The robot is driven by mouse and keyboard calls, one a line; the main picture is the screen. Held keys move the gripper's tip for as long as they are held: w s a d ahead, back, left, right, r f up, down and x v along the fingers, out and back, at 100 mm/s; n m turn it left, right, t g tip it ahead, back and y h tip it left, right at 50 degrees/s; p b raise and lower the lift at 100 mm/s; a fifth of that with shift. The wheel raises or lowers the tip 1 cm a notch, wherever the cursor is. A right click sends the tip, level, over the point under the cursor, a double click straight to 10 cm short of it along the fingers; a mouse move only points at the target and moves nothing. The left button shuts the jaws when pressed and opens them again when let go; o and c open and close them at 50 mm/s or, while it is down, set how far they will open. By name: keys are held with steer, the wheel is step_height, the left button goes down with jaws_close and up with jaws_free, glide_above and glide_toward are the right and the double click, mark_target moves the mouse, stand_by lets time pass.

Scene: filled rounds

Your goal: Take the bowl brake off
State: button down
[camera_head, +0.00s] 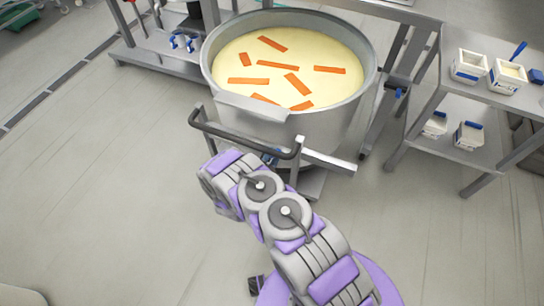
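A large round metal bowl (222,88) stands upright on a wheeled frame at the top centre. It holds pale yellow filling with several orange strips on it. A dark push handle (243,143) runs along the near side. A small blue part (271,156) shows low behind the handle, partly hidden; I cannot tell whether it is the brake or how it is set. My purple and grey arm rises from the bottom right and ends just in front of the handle's left part. No fingertips show, and I cannot tell whether the arm touches the handle.
A metal table (425,88) at the right carries white tubs (469,66) and blue tools, with more tubs on its lower shelf. A metal stand with blue parts (183,40) is behind the bowl at the left. The grey floor (90,190) is clear at the left.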

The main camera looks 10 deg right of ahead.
steer(key=shift+a, duration=0.15)
stand_by(0.3)
steer(key=shift+w+a+r+n+p, duration=0.15)
steer(key=shift+w+a+n+p, duration=0.25)
steer(key=shift+n, duration=0.9)
steer(key=shift+w+a+r+n+p, duration=0.25)
steer(key=shift+a+n+p, duration=0.25)
steer(key=shift+n, duration=0.8)
steer(key=shift+w+a+r+n+p, duration=0.1)
steer(key=shift+w+a+n+p, duration=0.3)
steer(key=shift+n, duration=0.9)
steer(key=shift+a, duration=0.1)
steer(key=c, duration=0.9)
jaws_free()
steer(key=shift+s, duration=0.1)
